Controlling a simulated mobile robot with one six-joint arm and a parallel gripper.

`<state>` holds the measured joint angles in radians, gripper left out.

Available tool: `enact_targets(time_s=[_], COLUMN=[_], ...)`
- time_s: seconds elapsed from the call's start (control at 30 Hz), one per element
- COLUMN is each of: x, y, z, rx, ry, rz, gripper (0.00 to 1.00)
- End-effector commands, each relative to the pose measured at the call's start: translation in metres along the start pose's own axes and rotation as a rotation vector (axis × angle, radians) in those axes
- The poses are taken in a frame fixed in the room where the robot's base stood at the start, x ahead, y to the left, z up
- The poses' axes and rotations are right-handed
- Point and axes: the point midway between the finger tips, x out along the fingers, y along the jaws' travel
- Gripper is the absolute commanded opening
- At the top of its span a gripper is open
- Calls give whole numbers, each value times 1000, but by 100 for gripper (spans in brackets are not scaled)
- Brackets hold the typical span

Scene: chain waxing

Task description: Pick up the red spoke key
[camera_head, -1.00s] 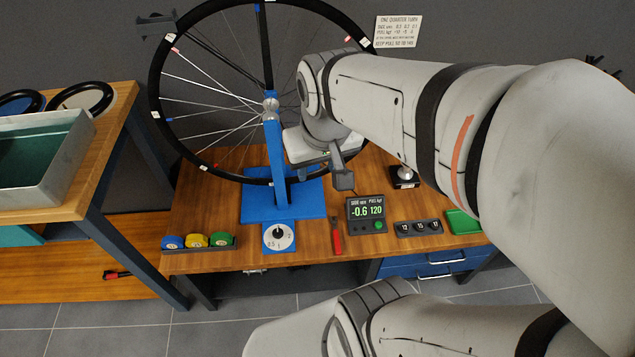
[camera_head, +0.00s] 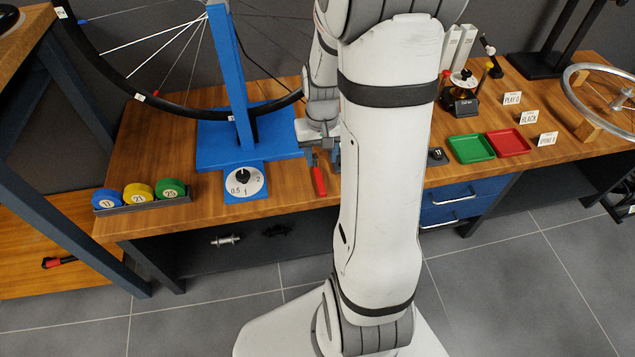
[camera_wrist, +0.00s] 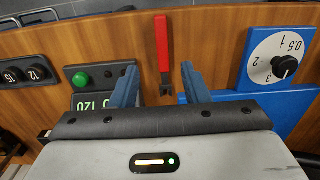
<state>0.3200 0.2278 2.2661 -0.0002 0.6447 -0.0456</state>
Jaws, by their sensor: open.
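The red spoke key (camera_head: 319,181) lies on the wooden workbench near its front edge, right of the round dial. In the wrist view the spoke key (camera_wrist: 162,44) shows its red handle pointing up and its grey forked end towards my gripper. My gripper (camera_wrist: 159,72) is open and empty, with one blue-grey finger on each side of the line of the key's grey end. In the head view my gripper (camera_head: 322,157) is low over the bench at the key's far end. Whether the fingers touch the bench, I cannot tell.
The blue wheel stand (camera_head: 215,150) with its dial (camera_head: 246,183) is close on the left. A display box (camera_wrist: 101,88) with a green button lies on the other side. A rack of coloured discs (camera_head: 140,196) and green (camera_head: 470,148) and red trays (camera_head: 508,142) stand farther off.

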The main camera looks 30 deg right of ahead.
Motion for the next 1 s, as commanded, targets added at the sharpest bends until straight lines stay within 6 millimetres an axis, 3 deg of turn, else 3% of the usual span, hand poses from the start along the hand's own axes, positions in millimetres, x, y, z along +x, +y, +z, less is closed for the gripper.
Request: enact_targets(time_s=[0.37,0.63,0.9,1.0], x=[40,79,83,83], y=[0,-3,-3,-3], z=[1,3,3,3], rx=[3,4,5,5], ry=[-5,-6,-3,-3], rz=[0,0,0,0], gripper=[42,42,42,35])
